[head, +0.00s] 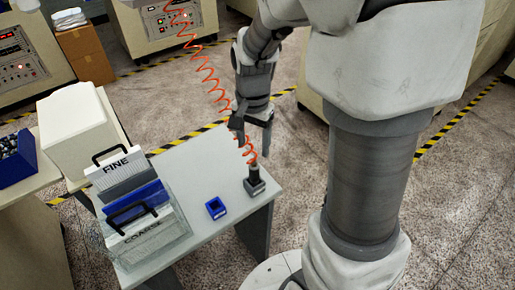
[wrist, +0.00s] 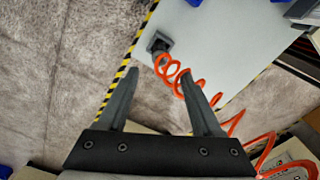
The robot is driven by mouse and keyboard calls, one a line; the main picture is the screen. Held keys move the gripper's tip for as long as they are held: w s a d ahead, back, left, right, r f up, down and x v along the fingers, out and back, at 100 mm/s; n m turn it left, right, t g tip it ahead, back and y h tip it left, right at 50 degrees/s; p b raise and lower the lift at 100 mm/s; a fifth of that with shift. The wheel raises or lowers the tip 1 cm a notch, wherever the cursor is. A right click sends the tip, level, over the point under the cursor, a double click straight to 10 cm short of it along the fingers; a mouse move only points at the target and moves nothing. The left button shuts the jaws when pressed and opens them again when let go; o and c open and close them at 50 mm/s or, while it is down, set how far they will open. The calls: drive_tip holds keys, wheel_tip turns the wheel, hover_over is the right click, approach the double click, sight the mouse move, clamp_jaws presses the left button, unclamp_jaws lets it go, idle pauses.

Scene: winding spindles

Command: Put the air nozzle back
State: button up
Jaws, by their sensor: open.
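The air nozzle (head: 253,171) is a small dark piece at the lower end of an orange coiled hose (head: 206,72). It stands upright, seemingly in a dark square holder (head: 255,187) at the right edge of the table. In the wrist view the holder (wrist: 158,43) lies beyond my fingertips, with the hose coils (wrist: 178,72) running from it past my right finger. My gripper (head: 253,126) is open, above and apart from the nozzle. The wrist view shows nothing gripped between the fingers (wrist: 156,76). How deep the nozzle sits is too small to tell.
A small blue open box (head: 215,208) stands on the white table (head: 193,163) left of the holder. A rack with panels marked FINE and COARSE (head: 143,212) fills the table's left side. A cream box (head: 75,130) stands behind. The table's middle is clear.

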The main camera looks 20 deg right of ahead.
drive_tip(key=s+r+n+t, duration=0.5)
drive_tip(key=s+r+n, duration=0.4)
drive_tip(key=s+r, duration=0.4)
drive_tip(key=shift+s+r+t, duration=0.3)
drive_tip(key=shift+s+r, duration=0.1)
drive_tip(key=shift+r, duration=0.65)
